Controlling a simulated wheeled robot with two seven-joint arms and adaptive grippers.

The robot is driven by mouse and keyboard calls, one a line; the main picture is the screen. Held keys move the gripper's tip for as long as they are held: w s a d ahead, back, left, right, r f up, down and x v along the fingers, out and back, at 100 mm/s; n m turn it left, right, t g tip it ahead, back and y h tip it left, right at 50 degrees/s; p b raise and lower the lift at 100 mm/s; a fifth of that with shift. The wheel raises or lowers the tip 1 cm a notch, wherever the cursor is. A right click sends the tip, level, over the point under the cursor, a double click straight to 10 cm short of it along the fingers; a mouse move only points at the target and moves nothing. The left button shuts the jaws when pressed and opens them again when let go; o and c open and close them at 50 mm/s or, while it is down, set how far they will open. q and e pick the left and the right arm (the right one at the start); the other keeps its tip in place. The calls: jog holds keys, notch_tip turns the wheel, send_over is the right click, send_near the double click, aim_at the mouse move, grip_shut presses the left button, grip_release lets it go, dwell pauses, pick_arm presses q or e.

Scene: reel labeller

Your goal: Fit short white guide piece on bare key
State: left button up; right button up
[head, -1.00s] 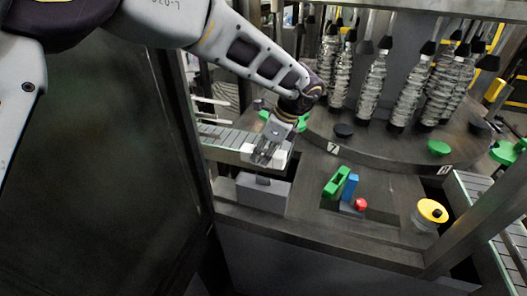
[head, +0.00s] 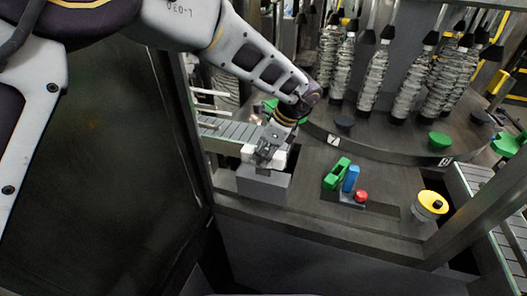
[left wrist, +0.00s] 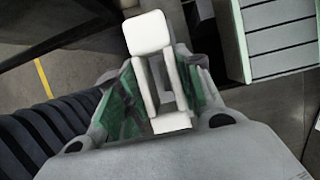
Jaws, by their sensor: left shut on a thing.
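My left gripper (head: 266,160) is shut on the short white guide piece (head: 249,152), just over the grey block (head: 263,184) at the machine's near left edge. The guide piece shows on both sides of the fingers. In the left wrist view the white piece (left wrist: 149,34) sits between the green-padded fingers (left wrist: 165,95), its broad end beyond the tips. The piece's underside appears very close to the block's top; I cannot tell whether they touch. The key is hidden behind the gripper and piece. My right gripper is not in view.
A slatted conveyor (head: 228,130) runs behind the block. Bottles (head: 373,80) stand on the carousel behind.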

pick_arm(q)
jog(key=shift+f+b, duration=2.25)
jog(key=shift+f, duration=0.2)
jog(key=o, duration=1.2)
jog(key=shift+d+r, duration=0.1)
jog(key=shift+r, duration=0.05)
jog(key=v, duration=1.1)
jog(key=shift+s+r, duration=0.1)
jog(key=shift+r, duration=0.3)
jog(key=shift+f, duration=0.1)
